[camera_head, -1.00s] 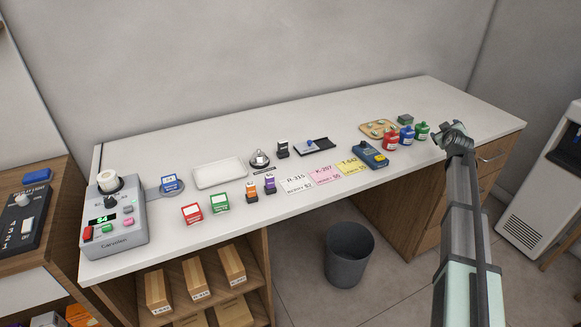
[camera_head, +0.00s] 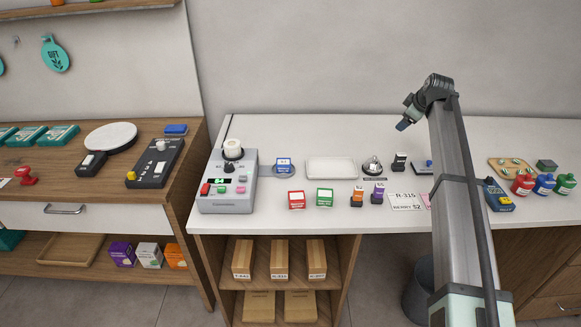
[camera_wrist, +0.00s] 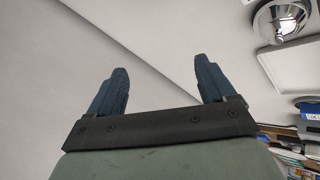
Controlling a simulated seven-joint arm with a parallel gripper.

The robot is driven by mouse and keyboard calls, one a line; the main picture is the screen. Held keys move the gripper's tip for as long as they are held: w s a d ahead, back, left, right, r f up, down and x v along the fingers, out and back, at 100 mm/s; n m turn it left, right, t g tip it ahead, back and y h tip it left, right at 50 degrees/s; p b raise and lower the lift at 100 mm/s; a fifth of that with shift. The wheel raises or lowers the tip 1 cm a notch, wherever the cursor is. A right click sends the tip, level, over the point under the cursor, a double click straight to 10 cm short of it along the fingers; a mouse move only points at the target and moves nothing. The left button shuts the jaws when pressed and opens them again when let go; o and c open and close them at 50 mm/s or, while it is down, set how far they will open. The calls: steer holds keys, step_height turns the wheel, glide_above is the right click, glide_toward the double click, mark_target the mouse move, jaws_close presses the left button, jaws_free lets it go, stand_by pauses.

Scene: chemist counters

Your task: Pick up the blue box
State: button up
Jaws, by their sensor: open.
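A small blue box (camera_head: 283,163) with a white label sits on the round grey pad (camera_head: 291,173) beside the grey device, on the white counter. My gripper (camera_head: 403,125) is raised above the counter, well to the right of the blue box and apart from it. In the wrist view my gripper (camera_wrist: 160,68) shows two dark blue fingers spread wide with nothing between them. A blue box with a white label (camera_wrist: 309,110) shows at the right edge there, outside the fingers.
The grey device (camera_head: 228,185) with its knob stands left of the box. A white tray (camera_head: 331,168) is to its right. Red (camera_head: 297,200) and green (camera_head: 325,197) boxes stand in front. The back of the counter is clear.

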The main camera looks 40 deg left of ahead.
steer(key=s+a+f+n+g+h, duration=0.1)
steer(key=s+a+n+g+h, duration=0.2)
steer(key=s+a, duration=1.1)
steer(key=n+g+h, duration=0.2)
steer(key=n+h, duration=0.1)
steer(key=n, duration=0.2)
glide_above(283, 162)
steer(key=f, duration=0.8)
steer(key=shift+w+d, duration=0.25)
steer(key=shift+s+a+f, duration=0.1)
steer(key=shift+f, duration=1.25)
steer(key=shift+s+a+f, duration=0.1)
steer(key=shift+f, duration=1.2)
steer(key=shift+c, duration=0.2)
steer(key=shift+r, duration=0.1)
steer(key=c, duration=1.1)
